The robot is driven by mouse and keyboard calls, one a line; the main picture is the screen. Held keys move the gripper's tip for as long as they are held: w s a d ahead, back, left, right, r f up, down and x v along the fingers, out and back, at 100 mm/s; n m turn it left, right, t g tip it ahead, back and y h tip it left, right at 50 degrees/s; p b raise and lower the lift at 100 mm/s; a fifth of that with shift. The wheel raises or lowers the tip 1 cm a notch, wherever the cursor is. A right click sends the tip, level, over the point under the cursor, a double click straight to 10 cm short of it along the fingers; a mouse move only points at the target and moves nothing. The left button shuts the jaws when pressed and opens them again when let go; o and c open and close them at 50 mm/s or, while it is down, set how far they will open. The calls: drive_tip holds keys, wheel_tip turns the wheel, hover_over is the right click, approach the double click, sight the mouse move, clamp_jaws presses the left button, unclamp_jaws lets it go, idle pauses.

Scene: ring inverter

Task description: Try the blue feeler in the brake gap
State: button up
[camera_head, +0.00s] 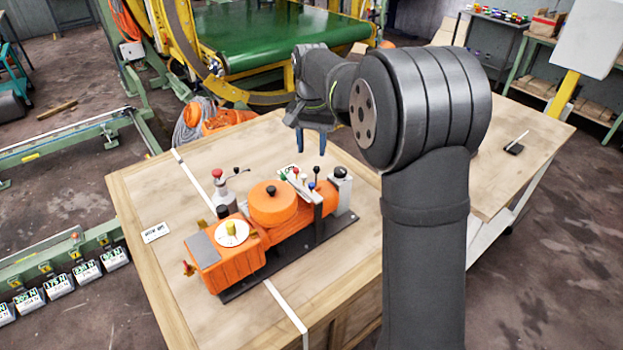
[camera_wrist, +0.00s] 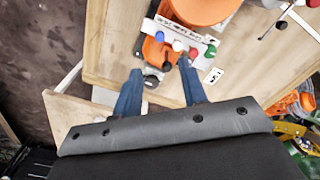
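The blue feeler, with a round blue knob (camera_head: 316,169), stands upright at the right part of the orange machine (camera_head: 292,243). Its knob (camera_wrist: 159,36) also shows in the wrist view, ahead of my fingertips. Beside it are a white knob (camera_wrist: 177,46), a red knob (camera_wrist: 193,53) and a green knob (camera_wrist: 211,50). My gripper (camera_head: 311,149) hangs above these knobs with its two blue fingers apart and nothing between them. In the wrist view my gripper (camera_wrist: 160,68) is also open. I cannot make out the brake gap.
The machine stands on a dark base plate (camera_head: 330,243) on a wooden table (camera_head: 150,200). A red-knobbed lever device (camera_head: 220,190) stands behind it at left. A black-topped post (camera_head: 340,185) is close to the blue knob. The table's left part is mostly bare.

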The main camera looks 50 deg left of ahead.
sight(311, 184)
wheel_tip(311, 184, down, 12)
drive_tip(key=shift+r, duration=0.25)
clamp_jaws()
